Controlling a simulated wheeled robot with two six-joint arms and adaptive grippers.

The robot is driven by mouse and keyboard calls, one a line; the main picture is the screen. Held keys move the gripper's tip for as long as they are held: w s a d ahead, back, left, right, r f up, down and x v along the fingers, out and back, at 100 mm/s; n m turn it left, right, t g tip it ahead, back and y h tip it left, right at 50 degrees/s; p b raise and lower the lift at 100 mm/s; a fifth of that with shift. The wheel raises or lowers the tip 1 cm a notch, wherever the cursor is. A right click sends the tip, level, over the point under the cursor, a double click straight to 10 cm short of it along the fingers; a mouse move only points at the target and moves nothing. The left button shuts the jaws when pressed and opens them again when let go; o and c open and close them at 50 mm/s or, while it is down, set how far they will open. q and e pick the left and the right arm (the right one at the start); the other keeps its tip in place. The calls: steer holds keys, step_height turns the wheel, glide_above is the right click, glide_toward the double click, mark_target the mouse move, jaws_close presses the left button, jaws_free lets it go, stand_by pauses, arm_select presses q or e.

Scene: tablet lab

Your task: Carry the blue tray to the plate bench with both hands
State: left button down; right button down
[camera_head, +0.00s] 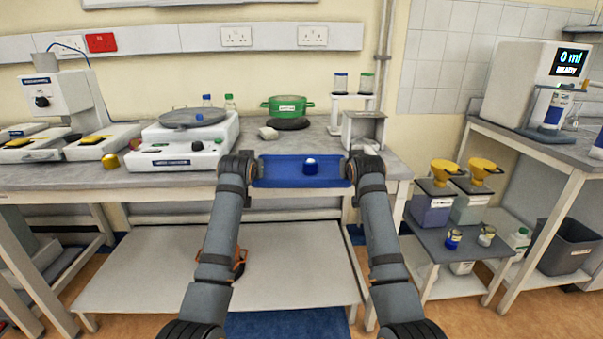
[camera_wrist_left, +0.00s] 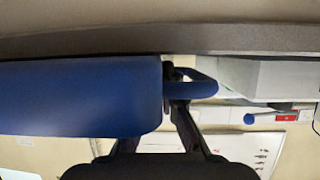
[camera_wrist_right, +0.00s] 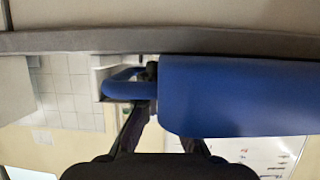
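The blue tray (camera_head: 270,182) is level between my two hands, at the front edge of the long grey bench (camera_head: 190,180). Whether the tray overlaps the bench top is hard to tell.
On the bench stand a white device with a round grey plate (camera_head: 190,118), a green pot (camera_head: 287,106) on a dark disc, and a small grey box (camera_head: 363,130). Bare bench top lies just behind the tray. A side bench (camera_head: 540,150) and low shelf stand right.

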arm_select(q)
steer(key=shift+r, duration=0.1)
arm_select(e)
steer(key=shift+r, duration=0.1)
stand_by(0.3)
